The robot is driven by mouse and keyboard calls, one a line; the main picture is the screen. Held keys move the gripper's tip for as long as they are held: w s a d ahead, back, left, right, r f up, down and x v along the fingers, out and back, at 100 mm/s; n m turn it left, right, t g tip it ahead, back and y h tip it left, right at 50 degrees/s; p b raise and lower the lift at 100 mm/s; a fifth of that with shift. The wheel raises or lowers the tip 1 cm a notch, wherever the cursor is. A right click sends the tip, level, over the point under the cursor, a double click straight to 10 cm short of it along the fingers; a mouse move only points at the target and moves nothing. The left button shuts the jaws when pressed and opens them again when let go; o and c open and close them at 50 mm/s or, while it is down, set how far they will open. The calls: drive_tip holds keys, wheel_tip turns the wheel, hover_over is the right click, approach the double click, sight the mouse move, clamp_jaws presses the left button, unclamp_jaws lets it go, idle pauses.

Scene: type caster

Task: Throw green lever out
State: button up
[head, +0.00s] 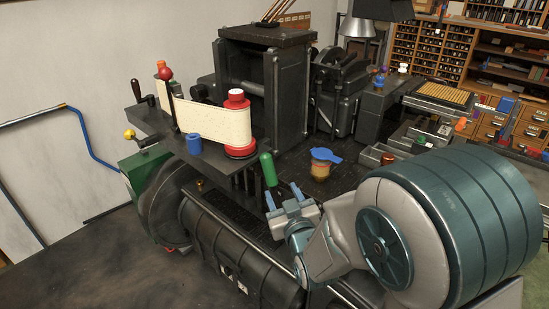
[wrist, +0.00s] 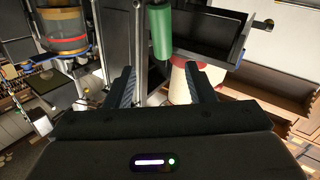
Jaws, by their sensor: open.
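The green lever (head: 268,168) has a rounded green handle and stands roughly upright near the middle of the machine in the head view. In the wrist view its handle (wrist: 161,32) shows at the top, beyond my fingers and roughly in line with the gap between them. My gripper (head: 283,196) is open and empty, just below and to the right of the handle in the head view. In the wrist view its two dark ribbed fingers (wrist: 165,85) stand apart. No contact with the handle shows.
A red-ended paper roll (head: 237,124) and a blue cylinder (head: 194,144) sit up left. A dark machine drum (head: 235,240) lies below.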

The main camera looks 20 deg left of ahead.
sight(269, 168)
drive_tip(key=p+x, duration=0.2)
drive_tip(key=x, duration=1.1)
drive_tip(key=shift+a+p, duration=0.35)
clamp_jaws()
